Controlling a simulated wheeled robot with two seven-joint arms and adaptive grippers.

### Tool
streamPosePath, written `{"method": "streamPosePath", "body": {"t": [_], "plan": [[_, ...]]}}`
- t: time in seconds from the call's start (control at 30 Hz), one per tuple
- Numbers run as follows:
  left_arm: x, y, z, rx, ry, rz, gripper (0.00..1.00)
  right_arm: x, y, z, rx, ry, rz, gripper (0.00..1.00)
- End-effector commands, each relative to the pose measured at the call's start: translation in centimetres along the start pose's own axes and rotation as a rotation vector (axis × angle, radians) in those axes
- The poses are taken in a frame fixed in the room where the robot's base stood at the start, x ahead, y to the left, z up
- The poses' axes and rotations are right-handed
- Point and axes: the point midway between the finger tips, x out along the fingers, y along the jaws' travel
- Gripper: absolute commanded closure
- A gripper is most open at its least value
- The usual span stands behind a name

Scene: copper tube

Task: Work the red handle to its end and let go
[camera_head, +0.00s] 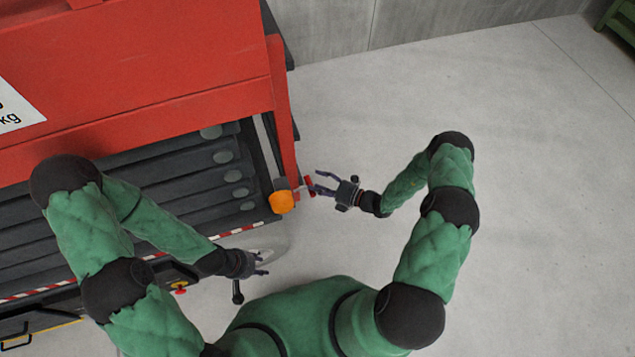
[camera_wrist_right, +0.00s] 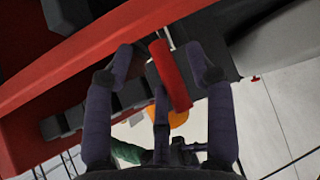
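The red handle (camera_head: 309,186) is a small red bar beside the corner of the red machine in the head view. In the right wrist view the red handle (camera_wrist_right: 170,76) is a tilted red cylinder on a thin metal rod. My right gripper (camera_head: 319,182) is open at the handle. In the right wrist view its fingers (camera_wrist_right: 163,62) stand spread, with the handle between them and gaps at the outer fingers. Whether the middle finger touches it I cannot tell. My left gripper (camera_head: 262,264) is open and appears empty, low in front of the machine.
The red machine (camera_head: 150,85) with dark rollers (camera_head: 130,200) fills the left. An orange lamp (camera_head: 283,202) sits at its corner, close to the handle. The grey floor (camera_head: 530,190) at right is clear.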

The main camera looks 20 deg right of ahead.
Motion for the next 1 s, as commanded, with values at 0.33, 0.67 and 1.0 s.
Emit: {"method": "streamPosePath", "body": {"t": [0.33,0.67,1.0], "plan": [[0.0,0.0,0.0,0.000,0.000,0.000,0.60,-6.7,-0.2,0.0,0.003,-0.005,-0.005,0.44],[0.0,0.0,0.0,0.000,0.000,0.000,0.60,-10.8,-0.1,-0.1,0.002,-0.001,-0.003,0.44],[0.0,0.0,0.0,0.000,0.000,0.000,0.60,-11.2,-0.1,-0.1,0.002,0.000,-0.002,0.44]]}}
